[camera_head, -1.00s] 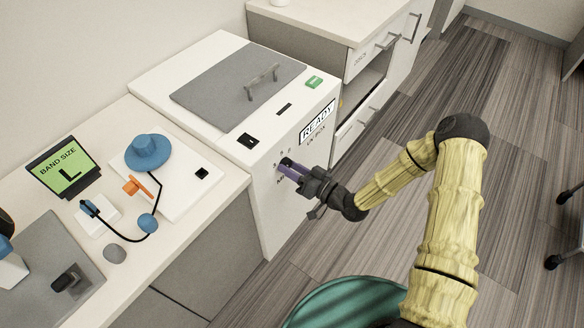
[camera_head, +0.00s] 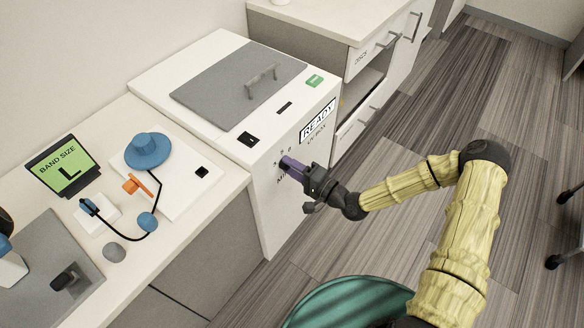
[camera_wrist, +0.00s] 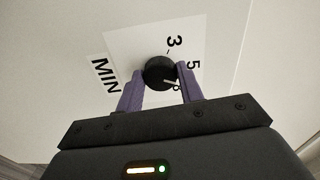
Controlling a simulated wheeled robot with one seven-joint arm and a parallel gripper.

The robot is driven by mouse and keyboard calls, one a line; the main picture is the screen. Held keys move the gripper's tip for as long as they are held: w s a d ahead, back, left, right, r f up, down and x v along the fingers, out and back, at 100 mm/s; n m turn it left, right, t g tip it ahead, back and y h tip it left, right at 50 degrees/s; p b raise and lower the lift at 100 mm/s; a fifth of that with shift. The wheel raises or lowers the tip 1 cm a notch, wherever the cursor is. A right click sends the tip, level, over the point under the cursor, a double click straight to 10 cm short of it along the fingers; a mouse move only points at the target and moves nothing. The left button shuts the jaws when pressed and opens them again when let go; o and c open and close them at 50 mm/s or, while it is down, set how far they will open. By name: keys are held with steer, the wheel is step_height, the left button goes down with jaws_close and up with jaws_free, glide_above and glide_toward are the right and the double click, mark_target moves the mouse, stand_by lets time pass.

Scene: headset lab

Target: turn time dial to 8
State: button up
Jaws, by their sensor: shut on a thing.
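The time dial (camera_wrist: 157,72) is a round black knob on a white panel with "MIN", "3" and "5" printed around it. Another mark at its lower right is partly covered, and I cannot read for sure where the dial points. My gripper (camera_wrist: 159,80) has its two purple fingers on either side of the knob, shut on it. In the head view my gripper (camera_head: 286,161) reaches the front of the white UV box (camera_head: 275,215), and its fingers hide the dial there.
The UV box shows a "READY" sign (camera_head: 318,122) and has a grey lid (camera_head: 225,90) with a handle. A counter on the left holds a "BAND SIZE L" screen (camera_head: 64,172) and a blue hat-shaped part (camera_head: 148,150). A drawer cabinet (camera_head: 365,62) stands behind.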

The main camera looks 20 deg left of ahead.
steer(key=shift+m+b, duration=0.8)
steer(key=shift+m, duration=2.7)
steer(key=o, duration=1)
steer(key=shift+d, duration=0.1)
steer(key=b+v, duration=0.1)
steer(key=v, duration=1.6)
steer(key=shift+s+d, duration=0.1)
steer(key=shift+d, duration=0.05)
